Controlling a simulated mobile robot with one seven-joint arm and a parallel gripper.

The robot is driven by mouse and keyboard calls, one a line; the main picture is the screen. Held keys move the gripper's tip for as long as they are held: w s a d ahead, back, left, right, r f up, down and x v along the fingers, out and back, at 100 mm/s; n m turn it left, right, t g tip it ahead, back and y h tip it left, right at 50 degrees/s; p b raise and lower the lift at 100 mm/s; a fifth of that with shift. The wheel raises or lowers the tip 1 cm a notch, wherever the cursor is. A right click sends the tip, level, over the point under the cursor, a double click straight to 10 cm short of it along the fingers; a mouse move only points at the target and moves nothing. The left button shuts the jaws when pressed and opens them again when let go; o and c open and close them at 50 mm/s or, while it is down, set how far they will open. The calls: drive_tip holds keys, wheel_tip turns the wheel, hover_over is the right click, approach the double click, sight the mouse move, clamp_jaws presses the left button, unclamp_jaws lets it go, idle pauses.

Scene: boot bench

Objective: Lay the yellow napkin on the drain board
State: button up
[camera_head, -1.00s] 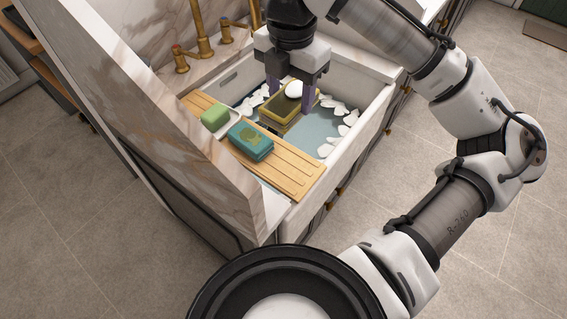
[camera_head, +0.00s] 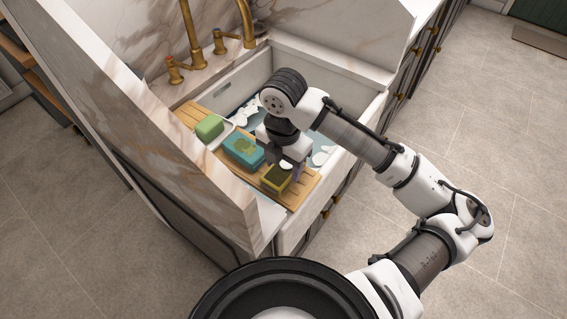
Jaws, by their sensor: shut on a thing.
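The yellow napkin (camera_head: 274,182) looks like a thick yellow block with a dark olive top and a small white patch. The napkin is over the near right end of the wooden drain board (camera_head: 302,187), beside the teal block. I cannot tell whether its underside touches the slats. My wrist hides part of the board and the sink behind it.
A teal block (camera_head: 240,150) with a yellow-green mark lies mid-board. A green block (camera_head: 209,127) sits in a white dish (camera_head: 221,137) at the far left. The white sink (camera_head: 345,165) holds water and white foam. Brass taps (camera_head: 190,50) stand behind; a marble wall (camera_head: 150,130) rises on the left.

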sight(284, 169)
drive_tip(key=shift+f, duration=0.25)
drive_tip(key=shift+f, duration=0.15)
drive_tip(key=o, duration=1)
wheel_tip(284, 169, up, 13)
drive_tip(key=shift+f, duration=0.2)
drive_tip(key=shift+s+f, duration=0.1)
